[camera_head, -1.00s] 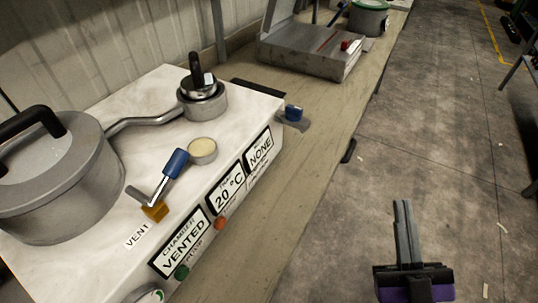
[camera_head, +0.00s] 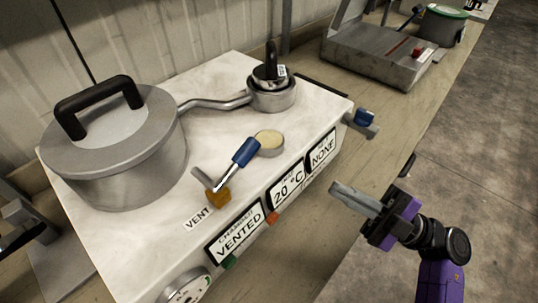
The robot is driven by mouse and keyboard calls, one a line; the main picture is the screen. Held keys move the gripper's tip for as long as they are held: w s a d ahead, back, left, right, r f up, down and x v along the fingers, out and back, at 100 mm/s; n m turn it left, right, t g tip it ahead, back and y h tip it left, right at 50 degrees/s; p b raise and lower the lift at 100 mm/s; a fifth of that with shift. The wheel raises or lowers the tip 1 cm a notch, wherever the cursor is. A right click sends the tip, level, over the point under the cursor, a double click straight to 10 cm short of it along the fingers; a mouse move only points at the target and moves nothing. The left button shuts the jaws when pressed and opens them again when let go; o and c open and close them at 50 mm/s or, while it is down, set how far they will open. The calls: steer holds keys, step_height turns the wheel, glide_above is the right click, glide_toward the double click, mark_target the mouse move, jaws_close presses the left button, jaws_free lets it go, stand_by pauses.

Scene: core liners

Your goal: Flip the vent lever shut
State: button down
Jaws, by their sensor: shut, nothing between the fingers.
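The vent lever (camera_head: 239,161) has a blue grip on a metal rod and rises at a slant from a brass valve body (camera_head: 217,198). It stands on the white top of the machine (camera_head: 130,232), beside the VENT label (camera_head: 197,218). The chamber display (camera_head: 236,238) on the front face reads VENTED. My gripper (camera_head: 334,188) is shut and empty. It is to the right of the lever, in front of the machine's front face, pointing left, and apart from the lever.
A lidded metal pot (camera_head: 125,150) with a black handle stands at left, joined by a pipe to a small metal cup (camera_head: 272,95). A cream disc (camera_head: 269,141) lies behind the lever. A blue-ended part (camera_head: 364,118) sticks out at the machine's right end. A metal box (camera_head: 385,55) stands farther back.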

steer(key=shift+s+a, duration=0.1)
steer(key=shift+s, duration=0.1)
steer(key=p, duration=0.3)
glide_toward(237, 163)
steer(key=w+a+r, duration=0.1)
steer(key=w, duration=0.1)
steer(key=w+a+r, duration=0.1)
steer(key=a+r, duration=0.1)
steer(key=shift+w+r, duration=0.15)
steer(key=shift+w, duration=0.25)
